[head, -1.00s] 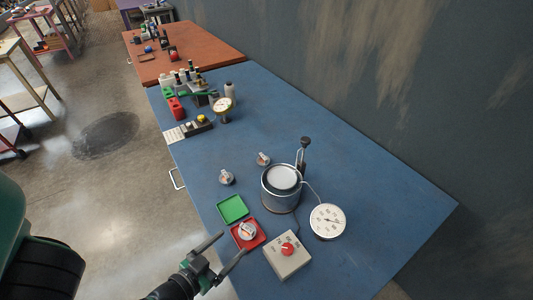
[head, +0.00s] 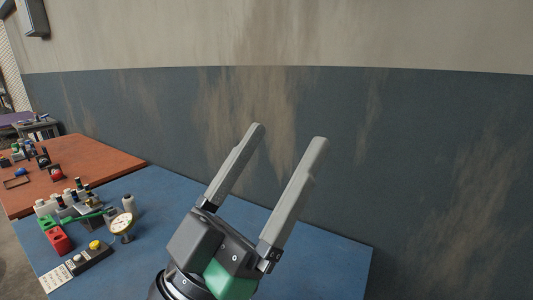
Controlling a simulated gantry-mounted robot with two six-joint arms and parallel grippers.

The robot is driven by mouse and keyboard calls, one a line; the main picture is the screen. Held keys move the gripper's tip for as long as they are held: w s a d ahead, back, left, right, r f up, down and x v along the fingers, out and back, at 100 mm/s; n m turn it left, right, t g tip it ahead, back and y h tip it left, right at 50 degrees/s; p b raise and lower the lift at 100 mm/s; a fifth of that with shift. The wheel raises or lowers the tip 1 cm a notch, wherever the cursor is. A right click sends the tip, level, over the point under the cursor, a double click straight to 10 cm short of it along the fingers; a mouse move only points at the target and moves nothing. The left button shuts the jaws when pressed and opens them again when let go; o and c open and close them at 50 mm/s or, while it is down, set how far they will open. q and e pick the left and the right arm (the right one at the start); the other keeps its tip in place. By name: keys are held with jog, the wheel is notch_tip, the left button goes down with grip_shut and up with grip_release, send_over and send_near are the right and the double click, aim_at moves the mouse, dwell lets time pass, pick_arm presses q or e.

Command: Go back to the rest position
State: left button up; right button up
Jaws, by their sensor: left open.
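My left gripper (head: 288,132) is large in the middle of the head view. Its two long grey fingers point up and stand apart, with nothing between them. It is in front of the wall and the right part of the blue table. My right gripper is not in view.
The blue table (head: 168,199) holds a brass dial gauge (head: 122,224), a black box with a yellow button (head: 90,257), a red block (head: 59,241) and small bottles at its left. An orange-brown table (head: 95,160) stands behind. A two-tone wall (head: 400,150) runs along the back.

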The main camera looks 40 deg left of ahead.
pick_arm(q)
notch_tip(320, 180, up, 41)
jog(key=s+m+h+p, duration=0.1)
jog(key=p, duration=3.7)
jog(key=shift+s+d+r+t+h, duration=0.2)
jog(key=shift+s+t+h, duration=0.1)
jog(key=shift+t, duration=0.1)
